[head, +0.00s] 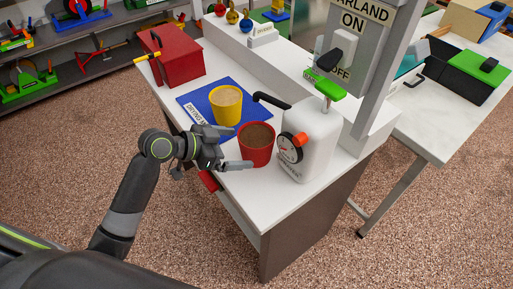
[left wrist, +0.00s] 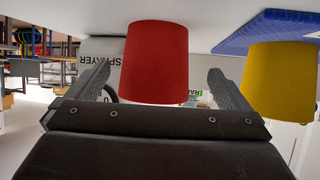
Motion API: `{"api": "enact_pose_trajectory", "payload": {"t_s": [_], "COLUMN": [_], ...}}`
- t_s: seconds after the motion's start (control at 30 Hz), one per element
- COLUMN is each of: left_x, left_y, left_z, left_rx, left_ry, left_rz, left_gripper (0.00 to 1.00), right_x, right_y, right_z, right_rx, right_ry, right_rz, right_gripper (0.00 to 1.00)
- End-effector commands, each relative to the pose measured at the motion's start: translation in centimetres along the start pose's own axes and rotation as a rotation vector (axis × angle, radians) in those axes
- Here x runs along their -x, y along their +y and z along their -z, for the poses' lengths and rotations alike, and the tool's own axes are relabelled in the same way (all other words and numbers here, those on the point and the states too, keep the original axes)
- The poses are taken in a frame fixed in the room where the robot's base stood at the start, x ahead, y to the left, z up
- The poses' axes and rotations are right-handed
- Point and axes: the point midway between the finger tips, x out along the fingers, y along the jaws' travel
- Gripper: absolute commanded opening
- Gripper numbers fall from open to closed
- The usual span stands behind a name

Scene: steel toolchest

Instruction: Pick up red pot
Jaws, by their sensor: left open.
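The red pot (head: 257,155), filled with brown soil, stands upright on the white bench top beside the white sprayer. My left gripper (head: 233,148) is open at the pot's left side, with its fingers pointing toward it. In the left wrist view, which looks upside down, the red pot (left wrist: 157,62) shows between the two spread fingers (left wrist: 160,88). The wrist view does not clearly show whether either finger touches it. My right gripper is not in view.
A yellow pot (head: 226,108) stands on the blue mat (head: 195,101) behind the red pot. The white sprayer (head: 315,145) stands close on the right. A red toolbox (head: 180,58) sits at the bench's far left. Bare bench top lies in front of the red pot.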

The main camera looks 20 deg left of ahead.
Motion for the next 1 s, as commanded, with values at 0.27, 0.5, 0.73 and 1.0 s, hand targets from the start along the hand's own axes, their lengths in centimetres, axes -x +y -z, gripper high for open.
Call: {"api": "enact_pose_trajectory", "payload": {"t_s": [0.27, 0.5, 0.73, 1.0], "left_x": [-1.8, -4.7, -5.5, -5.5], "left_y": [0.3, 0.5, 0.5, 0.5], "left_z": [0.3, 0.4, 0.3, 0.3], "left_rx": [0.004, 0.004, 0.001, 0.0], "left_ry": [0.003, 0.002, 0.0, 0.0], "left_rz": [-0.002, -0.002, 0.0, 0.0], "left_gripper": [1.0, 1.0, 1.0, 0.8], "right_x": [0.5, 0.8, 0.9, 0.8], "right_y": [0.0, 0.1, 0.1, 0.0], "right_z": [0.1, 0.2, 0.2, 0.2], "right_rx": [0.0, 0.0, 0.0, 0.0], "right_ry": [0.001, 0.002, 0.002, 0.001], "right_rz": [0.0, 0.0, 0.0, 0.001], "right_gripper": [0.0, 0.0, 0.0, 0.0]}}
